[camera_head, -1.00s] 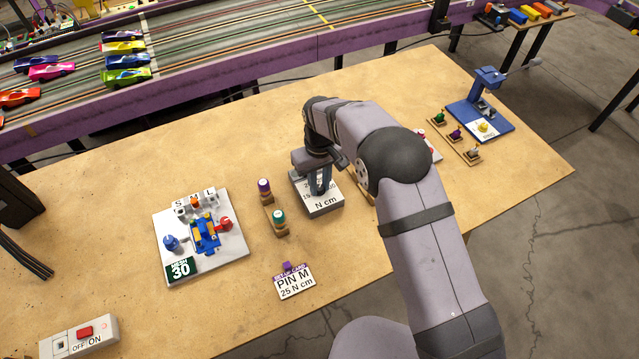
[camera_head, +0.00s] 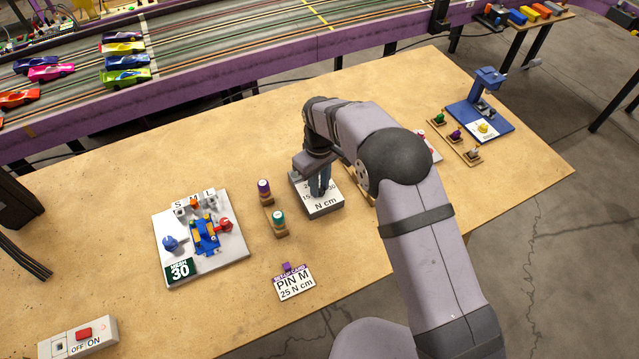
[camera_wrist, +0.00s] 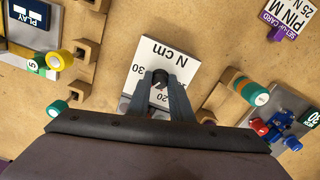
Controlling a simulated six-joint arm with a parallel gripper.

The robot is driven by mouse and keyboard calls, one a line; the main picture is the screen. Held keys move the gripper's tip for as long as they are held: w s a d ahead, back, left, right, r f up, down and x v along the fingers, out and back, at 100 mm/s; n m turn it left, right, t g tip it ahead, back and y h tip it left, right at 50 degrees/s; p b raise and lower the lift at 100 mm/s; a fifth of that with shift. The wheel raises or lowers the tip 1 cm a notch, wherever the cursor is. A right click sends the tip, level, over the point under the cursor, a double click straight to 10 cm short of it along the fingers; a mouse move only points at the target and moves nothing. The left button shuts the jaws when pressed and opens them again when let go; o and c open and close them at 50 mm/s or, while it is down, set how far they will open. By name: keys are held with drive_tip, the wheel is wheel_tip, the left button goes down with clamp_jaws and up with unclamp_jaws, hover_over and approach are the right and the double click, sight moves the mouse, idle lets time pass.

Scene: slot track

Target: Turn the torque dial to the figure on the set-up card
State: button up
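The torque dial is a small dark knob (camera_wrist: 160,78) with a pale mark, on a white-topped block (camera_head: 322,208) marked N cm. In the wrist view, 30 shows left of the knob and 20 below it; the fingers cover part of the scale. My gripper (camera_wrist: 162,82) points down over the block, its two fingers closed against the knob's sides. In the head view my gripper (camera_head: 320,190) hides the knob. The set-up card (camera_head: 294,284) reads PIN M, 25 N cm. I cannot read the knob's exact setting.
Left of the block stand purple- and green-topped pieces (camera_head: 278,218) on wooden holders. Further left is a white fixture board (camera_head: 205,262) with a MESH 30 label. A switch box (camera_head: 80,336) lies front left. A blue press (camera_head: 488,95) stands at right. The table around the card is clear.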

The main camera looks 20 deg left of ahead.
drive_tip(key=o, duration=0.4)
drive_tip(key=shift+r, duration=0.1)
drive_tip(key=shift+r+b, duration=0.85)
drive_tip(key=shift+r, duration=2.75)
